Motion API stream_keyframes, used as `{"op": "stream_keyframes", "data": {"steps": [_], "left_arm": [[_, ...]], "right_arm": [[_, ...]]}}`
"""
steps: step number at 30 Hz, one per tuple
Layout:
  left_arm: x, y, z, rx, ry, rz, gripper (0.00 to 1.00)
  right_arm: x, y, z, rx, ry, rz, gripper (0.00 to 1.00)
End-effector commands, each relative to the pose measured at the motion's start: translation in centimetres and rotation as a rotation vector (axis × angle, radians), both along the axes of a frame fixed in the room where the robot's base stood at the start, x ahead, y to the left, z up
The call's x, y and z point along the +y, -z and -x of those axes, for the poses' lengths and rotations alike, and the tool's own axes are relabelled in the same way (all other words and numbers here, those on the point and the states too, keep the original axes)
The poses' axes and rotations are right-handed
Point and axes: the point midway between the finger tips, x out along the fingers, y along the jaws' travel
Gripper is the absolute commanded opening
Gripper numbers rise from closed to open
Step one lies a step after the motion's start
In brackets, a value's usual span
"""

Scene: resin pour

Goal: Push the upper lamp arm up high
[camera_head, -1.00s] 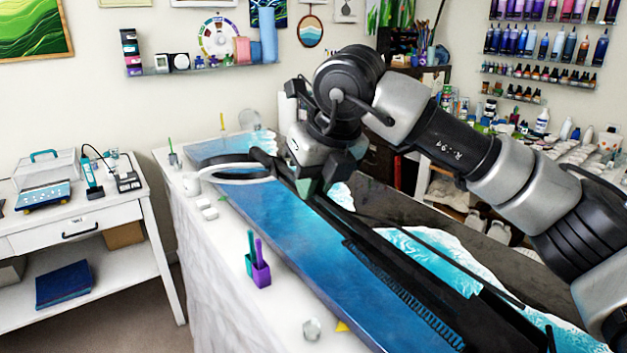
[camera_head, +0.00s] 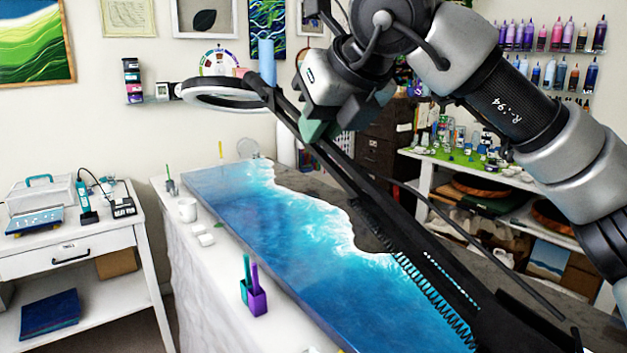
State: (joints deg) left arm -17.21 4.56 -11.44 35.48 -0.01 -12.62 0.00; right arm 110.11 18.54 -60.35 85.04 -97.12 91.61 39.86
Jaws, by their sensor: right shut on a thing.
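The black upper lamp arm (camera_head: 352,180) slants up from the lower right, with a coil spring (camera_head: 432,300) along its lower part. A white ring lamp head (camera_head: 228,93) hangs at its upper left end, well above the table. My right gripper (camera_head: 316,126) is shut on the lamp arm near its head end. Its green-tipped fingers partly hide the arm there. My left gripper is not in view.
Below lies a long blue and white resin panel (camera_head: 290,230) on a white-draped table (camera_head: 205,275). Shelves of bottles (camera_head: 555,75) line the right wall. Space around the lamp head looks free.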

Motion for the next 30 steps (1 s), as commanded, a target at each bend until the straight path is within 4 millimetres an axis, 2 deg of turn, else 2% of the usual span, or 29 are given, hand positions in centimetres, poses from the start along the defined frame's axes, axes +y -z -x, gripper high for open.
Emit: {"op": "stream_keyframes", "data": {"steps": [1, 6, 12, 18, 29, 30], "left_arm": [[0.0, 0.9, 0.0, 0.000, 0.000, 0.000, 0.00], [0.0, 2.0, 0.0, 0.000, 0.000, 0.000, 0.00], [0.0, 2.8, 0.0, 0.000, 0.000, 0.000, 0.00], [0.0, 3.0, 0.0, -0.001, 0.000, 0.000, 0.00], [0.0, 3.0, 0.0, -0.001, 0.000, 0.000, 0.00], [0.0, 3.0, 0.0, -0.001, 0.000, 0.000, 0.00]], "right_arm": [[-0.2, -0.8, 0.5, -0.035, 0.000, -0.019, 0.00], [-1.0, -3.6, 1.7, -0.124, 0.000, -0.070, 0.00], [-1.5, -5.7, 2.8, -0.192, 0.000, -0.107, 0.00], [-1.8, -6.6, 3.3, -0.220, -0.001, -0.123, 0.00], [-1.8, -6.7, 3.3, -0.222, -0.001, -0.125, 0.00], [-1.8, -6.7, 3.3, -0.222, -0.001, -0.125, 0.17]]}}
